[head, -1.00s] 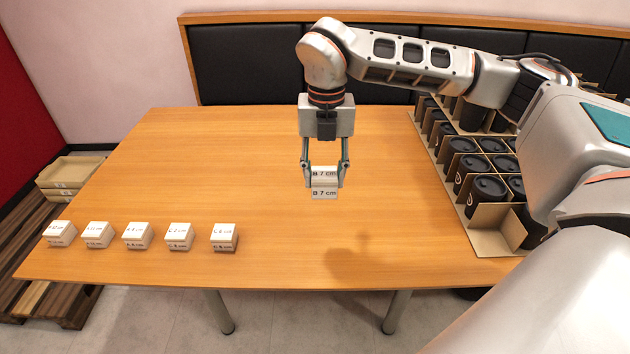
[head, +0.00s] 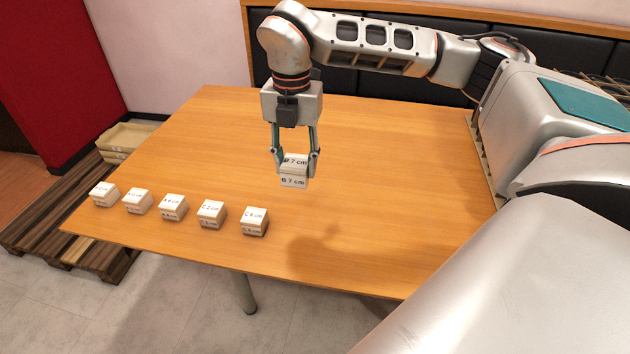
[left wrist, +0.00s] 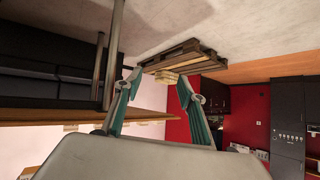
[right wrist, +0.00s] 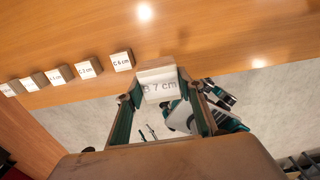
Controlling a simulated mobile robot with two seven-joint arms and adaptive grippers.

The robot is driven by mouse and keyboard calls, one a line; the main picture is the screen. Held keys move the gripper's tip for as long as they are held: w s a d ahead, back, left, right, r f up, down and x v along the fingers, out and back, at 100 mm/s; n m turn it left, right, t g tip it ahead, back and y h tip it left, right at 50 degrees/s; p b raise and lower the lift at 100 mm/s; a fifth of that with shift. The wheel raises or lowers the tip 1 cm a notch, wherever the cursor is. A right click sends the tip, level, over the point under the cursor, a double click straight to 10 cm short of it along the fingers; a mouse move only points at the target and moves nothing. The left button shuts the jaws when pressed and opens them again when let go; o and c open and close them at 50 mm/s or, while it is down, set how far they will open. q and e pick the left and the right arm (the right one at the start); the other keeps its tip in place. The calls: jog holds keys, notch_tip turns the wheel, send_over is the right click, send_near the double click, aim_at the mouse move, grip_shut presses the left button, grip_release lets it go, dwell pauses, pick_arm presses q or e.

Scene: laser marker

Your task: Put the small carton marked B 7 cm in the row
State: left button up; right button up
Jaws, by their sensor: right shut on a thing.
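The small white carton marked B 7 cm (head: 294,177) is held in the air above the table by my right gripper (head: 294,158), which is shut on its sides. In the right wrist view the carton (right wrist: 157,86) sits between the fingertips with its label readable. The row is a line of several similar cartons along the table's front left edge. Its right end carton (head: 255,221), marked C 6 cm, is left of and nearer than the held carton.
The wooden table (head: 390,160) is clear to the right of the row and behind it. A pallet (head: 75,240) with pale trays (head: 135,140) stands on the floor at the left. A padded bench back (head: 420,78) runs behind the table.

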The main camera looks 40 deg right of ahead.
notch_tip(320, 180, down, 15)
jog(key=shift+f+b, duration=0.15)
jog(key=shift+b, duration=0.6)
notch_tip(320, 180, down, 3)
jog(key=shift+f, duration=0.5)
jog(key=shift+r, duration=0.1)
pick_arm(q)
jog(key=shift+w+a+f, duration=0.25)
jog(key=shift+w+f, duration=0.05)
jog(key=shift+w, duration=0.2)
pick_arm(e)
jog(key=o, duration=1.1)
jog(key=shift+f, duration=0.2)
pick_arm(q)
jog(key=shift+s+f, duration=0.1)
jog(key=shift+f, duration=0.1)
